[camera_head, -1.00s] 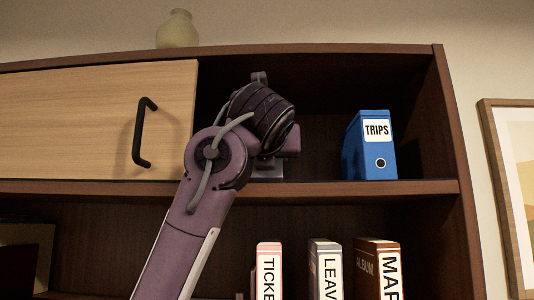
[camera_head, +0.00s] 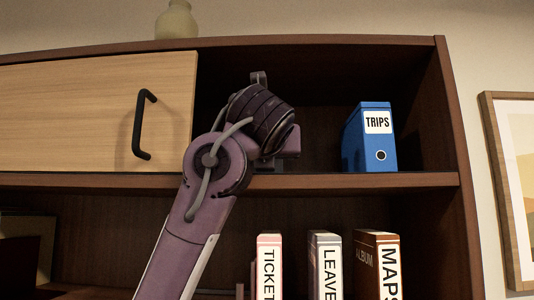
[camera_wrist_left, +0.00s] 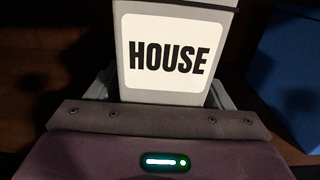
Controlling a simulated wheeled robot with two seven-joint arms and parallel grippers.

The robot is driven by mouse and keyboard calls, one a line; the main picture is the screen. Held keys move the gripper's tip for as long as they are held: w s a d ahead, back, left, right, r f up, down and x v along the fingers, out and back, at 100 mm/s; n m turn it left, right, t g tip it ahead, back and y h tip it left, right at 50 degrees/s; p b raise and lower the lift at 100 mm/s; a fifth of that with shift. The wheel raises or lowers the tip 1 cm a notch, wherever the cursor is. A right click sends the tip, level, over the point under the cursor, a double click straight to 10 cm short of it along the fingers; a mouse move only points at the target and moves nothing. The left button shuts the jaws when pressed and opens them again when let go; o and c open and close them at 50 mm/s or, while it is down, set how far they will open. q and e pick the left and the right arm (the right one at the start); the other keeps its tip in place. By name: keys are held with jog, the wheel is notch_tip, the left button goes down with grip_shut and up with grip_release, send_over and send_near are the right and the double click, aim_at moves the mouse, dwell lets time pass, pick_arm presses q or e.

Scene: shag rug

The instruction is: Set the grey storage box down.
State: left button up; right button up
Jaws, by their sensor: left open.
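The grey storage box (camera_wrist_left: 176,97) stands close in front of my left gripper in the left wrist view, with a white label reading HOUSE. My left gripper (camera_wrist_left: 165,92) is open, with its grey fingers partly showing on either side of the box's lower part. I cannot tell whether they touch it. In the head view my left arm reaches into the upper open compartment, and its wrist hides most of the gripper (camera_head: 278,160) and the box. The box's base is hidden. My right gripper is not in view.
A blue TRIPS binder (camera_head: 369,138) stands right of my gripper on the upper shelf (camera_head: 420,180). A wooden door with a black handle (camera_head: 144,125) is to the left. A vase (camera_head: 176,20) is on top.

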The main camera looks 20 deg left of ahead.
pick_arm(q)
jog(key=b+v, duration=0.7)
jog(key=v, duration=0.5)
jog(key=shift+r, duration=0.2)
